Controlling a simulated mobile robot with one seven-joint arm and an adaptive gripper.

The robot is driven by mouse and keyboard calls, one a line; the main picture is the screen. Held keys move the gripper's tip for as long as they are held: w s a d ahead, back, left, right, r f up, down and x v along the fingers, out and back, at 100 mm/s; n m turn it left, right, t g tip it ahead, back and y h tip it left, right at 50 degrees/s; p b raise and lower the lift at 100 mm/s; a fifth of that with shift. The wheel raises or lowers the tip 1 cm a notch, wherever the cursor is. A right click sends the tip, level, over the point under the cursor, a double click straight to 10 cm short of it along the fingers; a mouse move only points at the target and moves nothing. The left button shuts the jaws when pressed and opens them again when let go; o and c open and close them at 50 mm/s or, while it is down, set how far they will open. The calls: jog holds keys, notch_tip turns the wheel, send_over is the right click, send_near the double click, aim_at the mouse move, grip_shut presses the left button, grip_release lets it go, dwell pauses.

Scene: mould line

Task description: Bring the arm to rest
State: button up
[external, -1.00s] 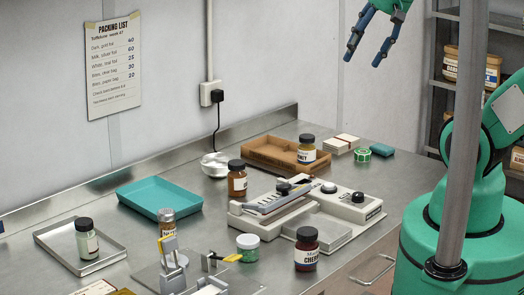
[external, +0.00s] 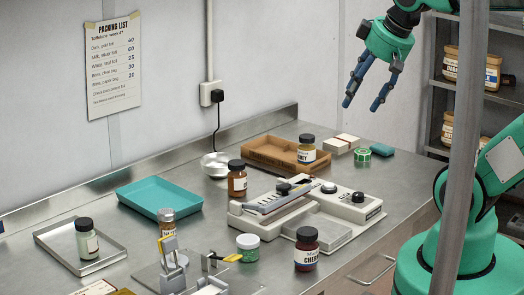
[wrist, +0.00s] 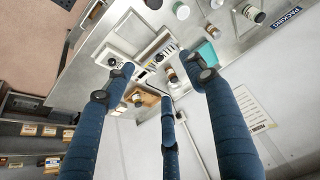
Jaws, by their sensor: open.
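My gripper (external: 365,92) hangs in the air above the back right end of the steel bench (external: 210,222), fingers pointing down. Its blue fingers are spread apart with nothing between them. In the wrist view my gripper (wrist: 160,85) also shows open and empty, with the bench far beyond the fingertips. My green arm rises at the right of the external view, partly hidden by a grey post (external: 461,150).
The bench holds a sealing machine (external: 345,208), a brown tray (external: 262,158) with a jar (external: 307,152), a teal tray (external: 160,198), a metal tray (external: 58,236) and several jars. Shelves (external: 438,100) stand at the right. The air around the gripper is clear.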

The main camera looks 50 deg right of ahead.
notch_tip(320, 180, down, 5)
jog(key=b, duration=0.3)
jog(key=shift+b, duration=0.4)
